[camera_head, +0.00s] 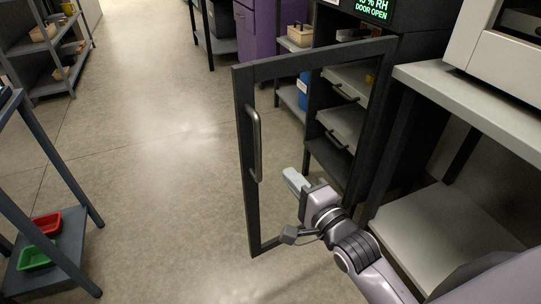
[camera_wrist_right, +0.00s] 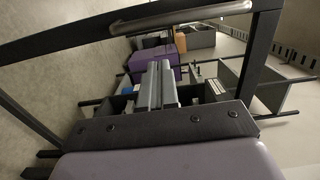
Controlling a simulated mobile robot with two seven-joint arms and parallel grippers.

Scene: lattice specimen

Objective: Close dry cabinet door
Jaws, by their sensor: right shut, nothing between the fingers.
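The dry cabinet door (camera_head: 245,130) is a dark frame with a clear pane. It stands swung open toward me in the head view, with a grey bar handle (camera_head: 254,143) on its left upright. The dark cabinet (camera_head: 384,55) behind it holds pull-out shelves, and its green display (camera_head: 373,10) reads DOOR OPEN. My right gripper (camera_head: 296,181) is shut and empty, close to the lower part of the door; I cannot tell if it touches the pane. In the right wrist view the fingers (camera_wrist_right: 158,84) are together, and the door frame (camera_wrist_right: 110,38) and handle cross the top. My left gripper is out of view.
A grey bench (camera_head: 480,100) stands close on the right. A shelf rack with a red bin (camera_head: 47,224) and a green bin (camera_head: 37,257) is at the left. A purple cabinet (camera_head: 257,30) is farther back. The floor left of the door is clear.

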